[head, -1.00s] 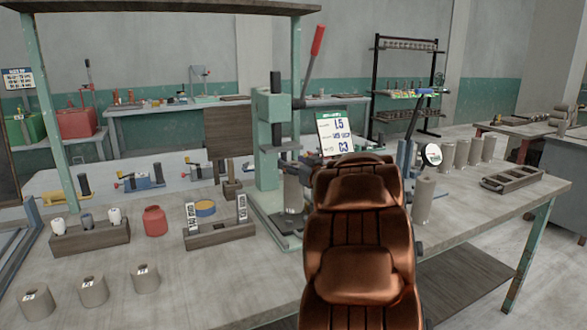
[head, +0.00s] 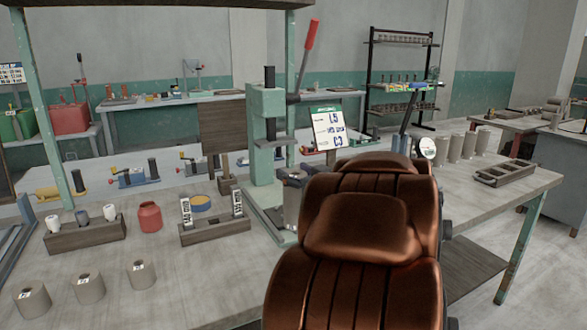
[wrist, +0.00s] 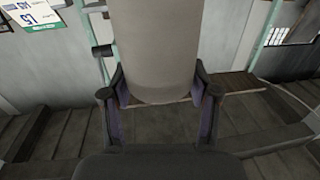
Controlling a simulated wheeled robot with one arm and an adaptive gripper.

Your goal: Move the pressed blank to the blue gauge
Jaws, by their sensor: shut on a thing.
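My gripper (wrist: 161,92) is shut on a grey-beige cylindrical blank (wrist: 155,45) in the wrist view, with a finger on either side of its lower end. The blank's top is outside that view. A blue-based device with a black upright handle (head: 137,178) stands on the left rear of the bench. A round white dial (head: 427,147) beside a blue-grey lever device (head: 402,145) stands just beyond my arm. I cannot tell from its look which is the blue gauge.
A green press (head: 266,130) with a red-handled lever stands left of my arm. A two-card wooden block (head: 215,231), red jar (head: 149,216) and several grey cylinders (head: 90,289) are at left. More cylinders (head: 470,145) and a slotted tray (head: 505,174) are at right.

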